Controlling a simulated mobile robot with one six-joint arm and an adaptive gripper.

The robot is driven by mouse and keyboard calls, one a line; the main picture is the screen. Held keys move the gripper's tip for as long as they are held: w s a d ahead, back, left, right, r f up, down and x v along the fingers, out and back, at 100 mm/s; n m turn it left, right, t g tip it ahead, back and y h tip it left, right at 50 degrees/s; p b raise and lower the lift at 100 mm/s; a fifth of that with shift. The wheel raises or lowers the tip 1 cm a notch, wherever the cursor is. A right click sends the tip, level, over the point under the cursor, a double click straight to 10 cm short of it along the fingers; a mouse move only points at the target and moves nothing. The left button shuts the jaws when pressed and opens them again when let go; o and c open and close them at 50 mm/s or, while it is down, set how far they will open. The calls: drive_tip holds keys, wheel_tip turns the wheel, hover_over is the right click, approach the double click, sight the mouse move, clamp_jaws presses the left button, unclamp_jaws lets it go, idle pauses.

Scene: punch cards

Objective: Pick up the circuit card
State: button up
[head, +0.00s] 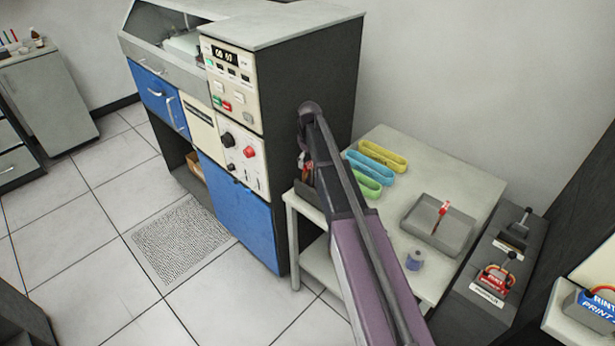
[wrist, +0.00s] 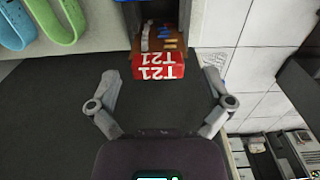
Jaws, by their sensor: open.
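The circuit card (wrist: 158,66) shows in the wrist view as a red end marked T21 with a brown board carrying small parts behind it. It lies ahead of my gripper (wrist: 160,90), roughly centred between the two spread fingertips. The fingers are open, with nothing held between them. In the head view my gripper (head: 304,158) is at the left end of the white table, partly hidden by my arm. A bit of red shows just under it, too small and covered to read.
A dark holder (head: 309,193) stands at the table's left edge. A grey tray (head: 424,232) holds a red-handled tool. A tall machine (head: 310,75) stands close behind my gripper.

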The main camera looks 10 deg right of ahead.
sight(309, 168)
drive_tip(key=shift+w+f+b, duration=0.15)
drive_tip(key=shift+f+b, duration=2.3)
drive_tip(key=shift+f, duration=0.1)
drive_tip(key=c, duration=0.8)
